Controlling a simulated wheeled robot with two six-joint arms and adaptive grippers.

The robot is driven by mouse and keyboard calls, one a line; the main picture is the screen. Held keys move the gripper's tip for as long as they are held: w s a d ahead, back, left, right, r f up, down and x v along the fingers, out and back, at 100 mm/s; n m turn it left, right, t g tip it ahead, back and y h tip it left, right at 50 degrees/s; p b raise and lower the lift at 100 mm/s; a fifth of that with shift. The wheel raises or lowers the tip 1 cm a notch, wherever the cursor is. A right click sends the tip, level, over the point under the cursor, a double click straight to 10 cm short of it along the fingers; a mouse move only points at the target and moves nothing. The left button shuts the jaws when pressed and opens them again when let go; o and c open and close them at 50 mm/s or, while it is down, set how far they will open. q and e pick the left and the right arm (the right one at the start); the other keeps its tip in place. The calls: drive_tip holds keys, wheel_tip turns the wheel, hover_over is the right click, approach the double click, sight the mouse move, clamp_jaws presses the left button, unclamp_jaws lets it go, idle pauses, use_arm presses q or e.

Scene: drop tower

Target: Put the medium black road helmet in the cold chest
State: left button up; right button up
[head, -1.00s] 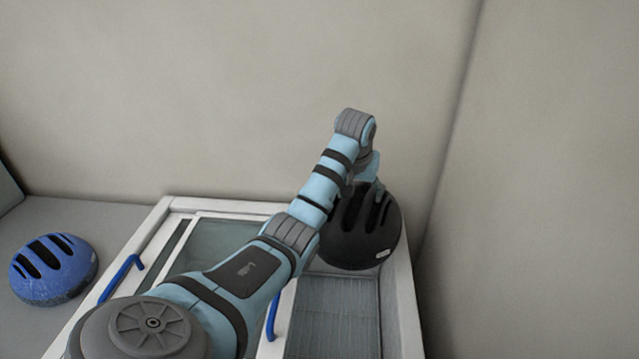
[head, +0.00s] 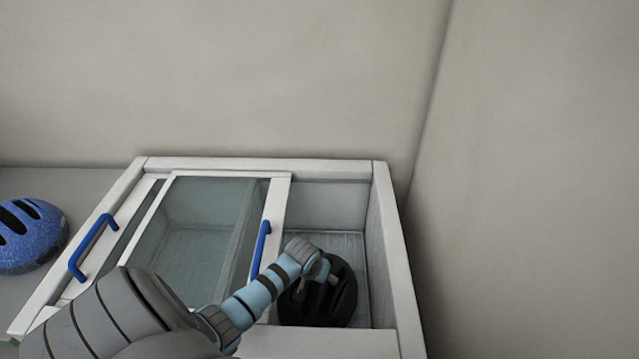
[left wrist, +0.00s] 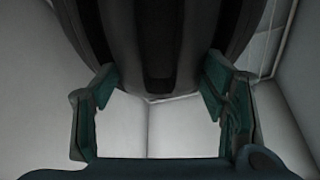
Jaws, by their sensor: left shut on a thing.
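The black helmet (head: 340,297) is inside the open right part of the white cold chest (head: 388,240), near its front wall. My left gripper (head: 322,277) is shut on the helmet from above; its fingertips are partly hidden by my wrist. In the left wrist view the helmet (left wrist: 160,45) fills the top middle, between the two fingers of my left gripper (left wrist: 158,90). I cannot tell whether the helmet touches the chest floor. My right gripper is not in view.
A sliding glass lid (head: 200,230) with a blue handle (head: 260,248) covers the chest's left part. Another blue handle (head: 92,247) is at the far left. A blue helmet (head: 30,235) lies on the grey surface left of the chest. A wall stands close on the right.

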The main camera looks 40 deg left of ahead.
use_arm(q)
drive_tip(key=shift+f, duration=0.75)
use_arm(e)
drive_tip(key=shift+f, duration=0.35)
use_arm(q)
drive_tip(key=shift+f, duration=0.15)
drive_tip(key=o, duration=1.9)
drive_tip(key=shift+w, duration=0.1)
drive_tip(key=p+v, duration=0.5)
drive_tip(key=v, duration=0.7)
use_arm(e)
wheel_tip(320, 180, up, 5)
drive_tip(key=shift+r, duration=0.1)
